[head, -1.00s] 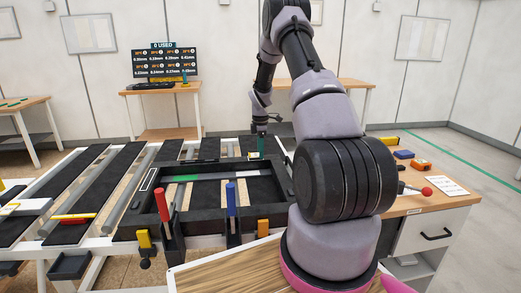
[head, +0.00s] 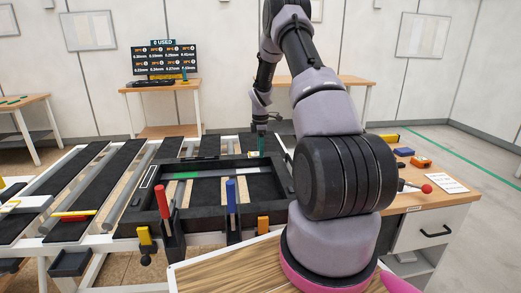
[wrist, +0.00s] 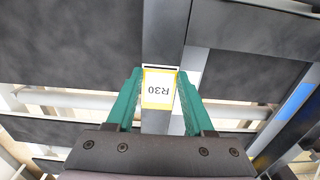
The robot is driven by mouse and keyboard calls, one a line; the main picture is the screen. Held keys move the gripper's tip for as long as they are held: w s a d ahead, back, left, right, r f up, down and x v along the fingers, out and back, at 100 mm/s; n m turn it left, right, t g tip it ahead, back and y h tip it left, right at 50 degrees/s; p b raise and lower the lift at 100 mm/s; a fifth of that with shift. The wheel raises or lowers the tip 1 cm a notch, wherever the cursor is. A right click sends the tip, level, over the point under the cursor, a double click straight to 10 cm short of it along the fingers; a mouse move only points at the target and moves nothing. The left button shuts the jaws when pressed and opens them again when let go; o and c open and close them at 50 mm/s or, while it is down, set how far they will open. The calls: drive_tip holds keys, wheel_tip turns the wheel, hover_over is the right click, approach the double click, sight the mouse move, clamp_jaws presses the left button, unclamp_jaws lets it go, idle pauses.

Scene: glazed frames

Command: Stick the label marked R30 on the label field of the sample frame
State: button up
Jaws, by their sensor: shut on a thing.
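The label marked R30 (wrist: 159,88) is white with a yellow border and reads upside down in the wrist view. My gripper (wrist: 160,92) is shut on it, with one green finger at each side. In the head view my gripper (head: 261,151) is over the far right part of the dark sample frame (head: 150,181). The frame has a grey inner bar with a green stretch at its left. In the wrist view a pale patch (wrist: 181,78), possibly the label field, shows partly behind the label and right finger. I cannot tell the gap between label and frame.
Red (head: 162,201), blue (head: 231,194) and orange-yellow (head: 263,225) handled parts stand along the frame's near side. A wooden bench (head: 440,198) with small tools is at the right. A screen (head: 166,63) stands at the back. Slatted supports extend left.

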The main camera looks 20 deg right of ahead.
drive_tip(key=o, duration=1.1)
wheel_tip(320, 180, up, 11)
drive_tip(key=shift+f, duration=0.1)
